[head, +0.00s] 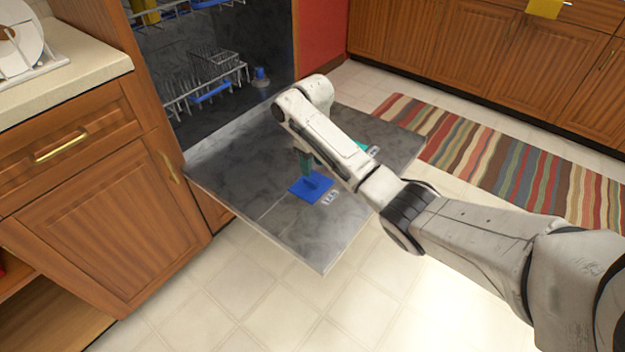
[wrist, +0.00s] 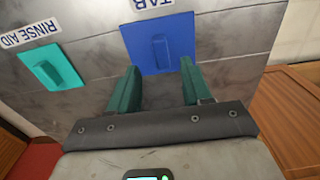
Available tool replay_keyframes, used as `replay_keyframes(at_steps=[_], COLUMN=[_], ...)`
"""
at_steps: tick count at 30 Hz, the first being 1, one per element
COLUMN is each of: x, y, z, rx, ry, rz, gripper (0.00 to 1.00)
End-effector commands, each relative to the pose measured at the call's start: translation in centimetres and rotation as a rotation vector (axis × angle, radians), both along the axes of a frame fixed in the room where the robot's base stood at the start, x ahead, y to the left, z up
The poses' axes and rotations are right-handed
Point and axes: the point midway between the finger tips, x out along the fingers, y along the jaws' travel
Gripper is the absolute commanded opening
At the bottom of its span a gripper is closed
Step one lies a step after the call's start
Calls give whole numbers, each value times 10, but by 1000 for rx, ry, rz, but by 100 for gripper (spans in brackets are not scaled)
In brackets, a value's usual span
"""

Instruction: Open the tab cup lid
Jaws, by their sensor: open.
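The tab cup lid (head: 308,189) is a blue square plate with a raised handle, on the inner face of the lowered dishwasher door (head: 270,205). In the wrist view the lid (wrist: 178,50) lies flat against the door, below a TAB label (wrist: 152,3), and looks closed. My gripper (wrist: 158,75) has green fingers, spread open on either side of the handle's line. The handle (wrist: 160,50) sits a little beyond the fingertips, and nothing shows between the fingers. In the head view one green finger (head: 305,162) shows just above the lid; the arm hides part of the door.
A teal rinse aid lid (wrist: 50,68) is left of the blue lid in the wrist view. Dishwasher racks (head: 210,75) stand behind the door. Wooden cabinets (head: 110,200) are at left, a striped rug (head: 470,150) at right. The tiled floor in front is clear.

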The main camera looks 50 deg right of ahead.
Motion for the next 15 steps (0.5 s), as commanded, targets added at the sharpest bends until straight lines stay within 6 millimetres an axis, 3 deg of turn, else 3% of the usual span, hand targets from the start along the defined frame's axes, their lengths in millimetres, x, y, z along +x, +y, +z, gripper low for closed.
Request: replay_keyframes(at_steps=[1, 6, 15], x=[-1, 0, 0], y=[0, 0, 0], z=[-13, -39, -58], rx=[0, -1, 0], ry=[1, 1, -2], rz=[-1, -1, -1], gripper=[49, 49, 49])
